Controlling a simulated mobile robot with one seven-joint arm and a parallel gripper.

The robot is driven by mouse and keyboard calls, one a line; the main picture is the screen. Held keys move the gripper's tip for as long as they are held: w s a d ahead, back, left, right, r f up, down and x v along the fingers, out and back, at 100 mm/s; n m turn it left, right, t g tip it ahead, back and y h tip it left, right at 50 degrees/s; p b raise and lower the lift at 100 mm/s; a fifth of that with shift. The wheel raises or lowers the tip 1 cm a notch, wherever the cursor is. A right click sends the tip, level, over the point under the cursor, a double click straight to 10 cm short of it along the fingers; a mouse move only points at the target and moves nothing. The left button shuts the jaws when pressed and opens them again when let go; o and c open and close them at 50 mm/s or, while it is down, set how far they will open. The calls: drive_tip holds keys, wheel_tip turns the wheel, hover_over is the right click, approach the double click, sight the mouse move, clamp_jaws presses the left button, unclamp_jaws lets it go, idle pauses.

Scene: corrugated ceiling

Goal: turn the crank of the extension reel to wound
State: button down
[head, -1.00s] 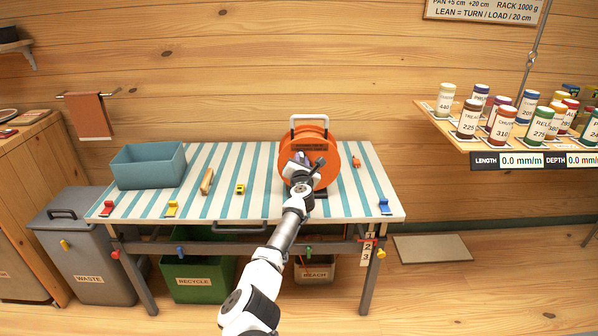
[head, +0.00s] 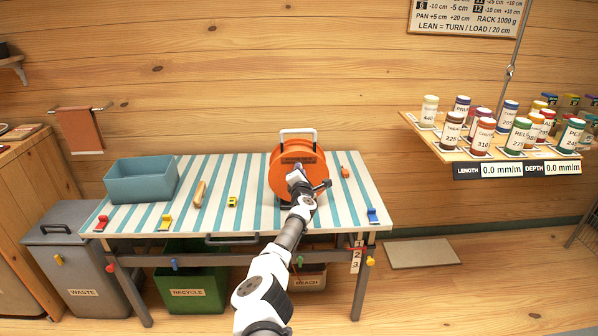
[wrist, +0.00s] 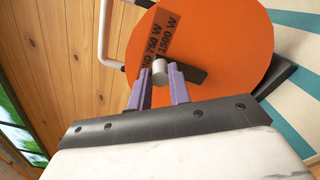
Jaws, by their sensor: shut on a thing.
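The extension reel (head: 284,177) is an orange drum with a white tubular handle on top, standing on the striped table. It also fills the upper right of the wrist view (wrist: 225,40), with a dark label of wattage figures on its face. My gripper (wrist: 160,75) is shut on the crank's knob, a grey cylinder (wrist: 160,66) between its two purple fingers. A dark crank arm (wrist: 187,76) runs right from the knob across the drum. In the head view my gripper (head: 299,178) is in front of the reel and hides part of its face.
The striped table (head: 250,215) also bears a blue-grey bin (head: 141,181), a wooden piece (head: 200,194) and a small yellow thing (head: 232,202). A shelf of labelled jars (head: 470,160) hangs at right, apart from the reel.

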drive_tip(key=shift+d, duration=0.15)
drive_tip(key=c, duration=1.3)
unclamp_jaws()
drive_tip(key=s+p, duration=0.4)
drive_tip(key=s, duration=1)
drive_tip(key=shift+w, duration=0.1)
